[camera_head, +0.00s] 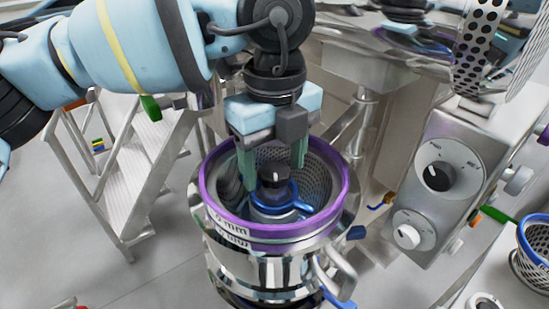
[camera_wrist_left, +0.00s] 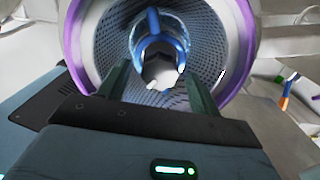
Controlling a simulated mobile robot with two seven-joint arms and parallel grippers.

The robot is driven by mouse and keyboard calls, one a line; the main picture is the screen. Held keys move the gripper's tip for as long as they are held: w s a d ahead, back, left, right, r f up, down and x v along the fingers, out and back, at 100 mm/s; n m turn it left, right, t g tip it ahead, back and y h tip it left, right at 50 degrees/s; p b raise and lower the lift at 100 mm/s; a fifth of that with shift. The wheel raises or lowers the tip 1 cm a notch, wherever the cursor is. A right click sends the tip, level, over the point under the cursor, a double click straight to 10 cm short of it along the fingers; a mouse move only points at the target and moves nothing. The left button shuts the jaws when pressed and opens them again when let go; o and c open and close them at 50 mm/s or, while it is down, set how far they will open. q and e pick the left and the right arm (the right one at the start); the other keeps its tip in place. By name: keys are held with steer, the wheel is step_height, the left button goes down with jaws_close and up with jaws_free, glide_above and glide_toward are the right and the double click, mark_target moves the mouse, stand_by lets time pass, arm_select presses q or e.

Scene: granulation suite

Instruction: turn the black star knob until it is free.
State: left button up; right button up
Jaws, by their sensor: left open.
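The black star knob (camera_head: 273,178) sits on top of a blue impeller hub (camera_head: 275,205) inside a perforated screen drum with a purple rim (camera_head: 210,196). My left gripper (camera_head: 273,172) points down into the mouth of the drum, its two green fingers spread on either side of the knob. The fingers look apart from it, with no contact visible. In the left wrist view the open fingers (camera_wrist_left: 158,88) frame the blue hub arms (camera_wrist_left: 155,42); I cannot make out the knob clearly there. My right gripper is not in view.
The screen drum's perforated wall surrounds the fingers closely. A control box (camera_head: 445,205) with two dials stands to the right. A blue-rimmed mesh basket (camera_head: 525,255) is at the right edge. Metal steps (camera_head: 135,175) stand on the left; open floor lies at the lower left.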

mark_target(274, 170)
arm_select(q)
step_height(274, 170, up, 8)
steer(key=shift+f, duration=0.1)
stand_by(0.4)
